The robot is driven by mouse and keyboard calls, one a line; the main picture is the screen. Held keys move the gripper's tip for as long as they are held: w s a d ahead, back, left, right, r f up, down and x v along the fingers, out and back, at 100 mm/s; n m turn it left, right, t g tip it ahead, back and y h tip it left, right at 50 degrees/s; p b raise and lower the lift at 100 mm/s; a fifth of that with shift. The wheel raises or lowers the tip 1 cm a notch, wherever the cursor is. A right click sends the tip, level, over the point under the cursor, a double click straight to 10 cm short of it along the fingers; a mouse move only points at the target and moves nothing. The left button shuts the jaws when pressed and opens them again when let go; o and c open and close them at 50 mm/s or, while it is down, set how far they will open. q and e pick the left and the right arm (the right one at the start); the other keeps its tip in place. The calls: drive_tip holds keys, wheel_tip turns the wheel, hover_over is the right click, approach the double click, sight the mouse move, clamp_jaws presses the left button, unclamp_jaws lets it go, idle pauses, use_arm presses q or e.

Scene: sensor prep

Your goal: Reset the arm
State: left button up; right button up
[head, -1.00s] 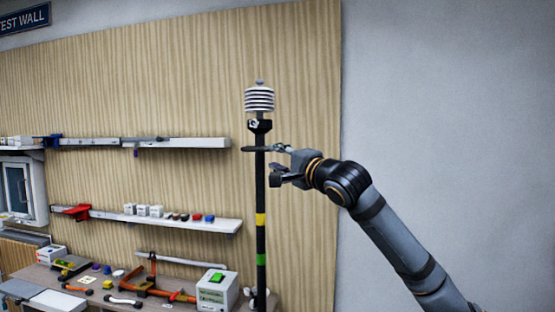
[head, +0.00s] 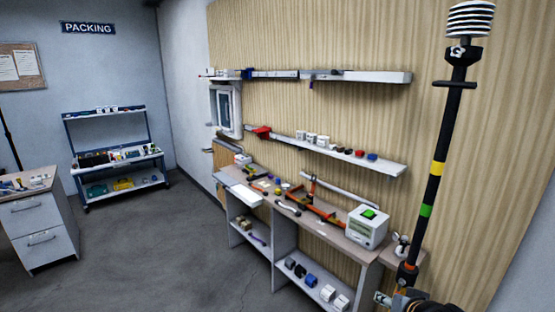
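My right gripper (head: 384,299) shows only in part at the bottom right edge of the head view, low beside the foot of the sensor pole. Most of my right arm is cut off by the frame, and I cannot make out whether its fingers are apart. The black sensor pole (head: 432,185) leans to the right in the picture, with yellow and green bands and a white ribbed sensor (head: 471,19) on top. My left gripper is not in view.
A workbench (head: 336,239) with tools and a white box with a green top (head: 367,227) runs along the wooden wall. Two wall shelves hang above it. A drawer cabinet (head: 37,230) and a blue packing cart (head: 113,160) stand left. Grey floor (head: 165,250) between is clear.

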drive_tip(key=s+a+f+n+g, duration=0.2)
drive_tip(key=s+f+n+g, duration=0.1)
drive_tip(key=s+f, duration=0.55)
drive_tip(key=s+a+f+n+g, duration=0.25)
drive_tip(key=s+f, duration=0.25)
drive_tip(key=s, duration=0.7)
drive_tip(key=d+f+g+b, duration=0.2)
drive_tip(key=d+f, duration=0.1)
drive_tip(key=f, duration=2.2)
drive_tip(key=s+d+f+b, duration=0.1)
drive_tip(key=s+f, duration=1.9)
drive_tip(key=f, duration=0.1)
drive_tip(key=shift+d+f+g+b, duration=0.3)
drive_tip(key=shift+d+g+b, duration=0.05)
drive_tip(key=shift+g, duration=0.1)
drive_tip(key=shift+m, duration=0.25)
